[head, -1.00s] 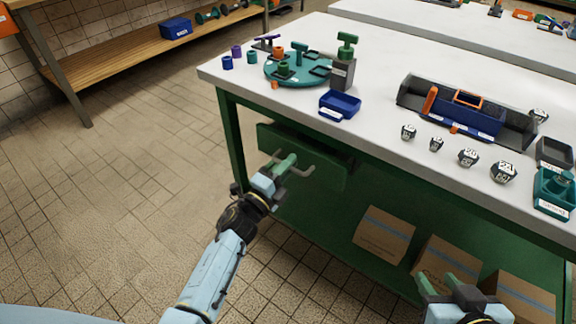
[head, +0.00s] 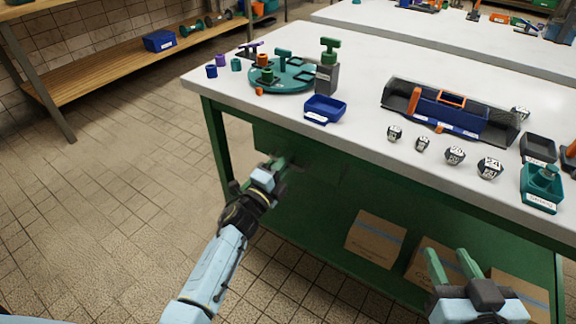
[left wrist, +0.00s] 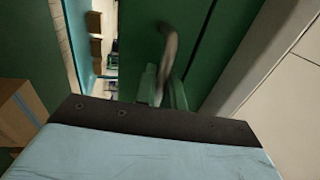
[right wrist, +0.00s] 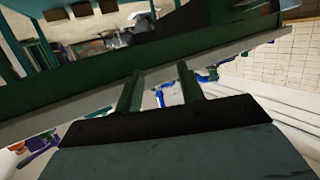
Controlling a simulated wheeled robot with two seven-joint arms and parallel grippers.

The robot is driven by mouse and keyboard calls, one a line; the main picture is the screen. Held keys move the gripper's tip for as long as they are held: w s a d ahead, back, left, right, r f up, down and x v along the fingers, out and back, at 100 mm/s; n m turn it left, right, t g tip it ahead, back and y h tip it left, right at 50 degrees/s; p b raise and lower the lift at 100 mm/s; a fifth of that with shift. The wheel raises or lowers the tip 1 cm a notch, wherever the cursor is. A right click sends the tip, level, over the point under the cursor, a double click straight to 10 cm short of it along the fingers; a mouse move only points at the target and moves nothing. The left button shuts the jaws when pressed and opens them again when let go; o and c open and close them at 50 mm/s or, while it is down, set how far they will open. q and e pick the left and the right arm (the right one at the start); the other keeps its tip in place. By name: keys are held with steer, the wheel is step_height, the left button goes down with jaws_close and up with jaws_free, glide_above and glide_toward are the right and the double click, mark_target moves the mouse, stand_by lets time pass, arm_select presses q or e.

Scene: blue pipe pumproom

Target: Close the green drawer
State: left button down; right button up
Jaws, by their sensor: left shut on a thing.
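The green drawer (head: 266,139) is under the near left end of the workbench, and its front now sits in the shade just below the tabletop edge. My left gripper (head: 281,163) is at its front, shut on the grey bar handle. The handle (left wrist: 169,50) shows in the left wrist view between the green fingers, against the green drawer front (left wrist: 140,25). I cannot tell whether a small gap remains at the drawer. My right gripper (head: 453,262) is open and empty, low in front of the bench.
The green workbench (head: 370,60) carries a teal round stand (head: 290,82), a small blue bin (head: 325,109), a blue toolbox (head: 450,112) and several numbered blocks. Cardboard boxes (head: 375,240) lie on its lower shelf. The tiled floor at left is clear.

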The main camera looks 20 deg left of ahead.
arm_select(q)
steer(key=c, duration=1.9)
jaws_free()
steer(key=shift+w+r, duration=0.1)
steer(key=shift+w, duration=0.05)
arm_select(e)
steer(key=shift+w, duration=0.1)
